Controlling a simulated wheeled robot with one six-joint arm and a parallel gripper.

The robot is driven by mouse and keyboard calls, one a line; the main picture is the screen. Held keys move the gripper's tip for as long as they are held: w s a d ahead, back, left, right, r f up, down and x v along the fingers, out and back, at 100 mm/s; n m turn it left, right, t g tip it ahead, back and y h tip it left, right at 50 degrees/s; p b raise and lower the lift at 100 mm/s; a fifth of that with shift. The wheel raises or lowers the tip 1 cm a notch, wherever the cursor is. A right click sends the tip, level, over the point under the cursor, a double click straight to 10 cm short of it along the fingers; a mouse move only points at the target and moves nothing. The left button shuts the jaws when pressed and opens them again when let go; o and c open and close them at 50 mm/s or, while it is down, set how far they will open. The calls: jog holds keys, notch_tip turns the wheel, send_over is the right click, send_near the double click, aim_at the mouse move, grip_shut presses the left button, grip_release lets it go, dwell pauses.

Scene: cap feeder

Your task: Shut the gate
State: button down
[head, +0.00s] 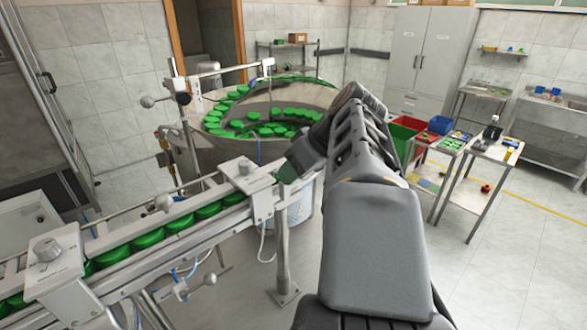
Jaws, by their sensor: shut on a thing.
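Green caps (179,222) lie in a row along the track, left of the bracket.
A large metal bowl (190,140) with many green caps stands behind the track. A white bucket (300,207) stands below the gripper. Small tables with red (403,127) and blue bins (440,125) stand at the right. The floor at the right front is clear.

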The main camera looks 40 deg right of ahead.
jog(key=c, duration=0.8)
grip_release()
jog(key=v, duration=1.3)
jog(key=shift+s+d+r+b, duration=0.15)
jog(key=shift+r+b, duration=0.2)
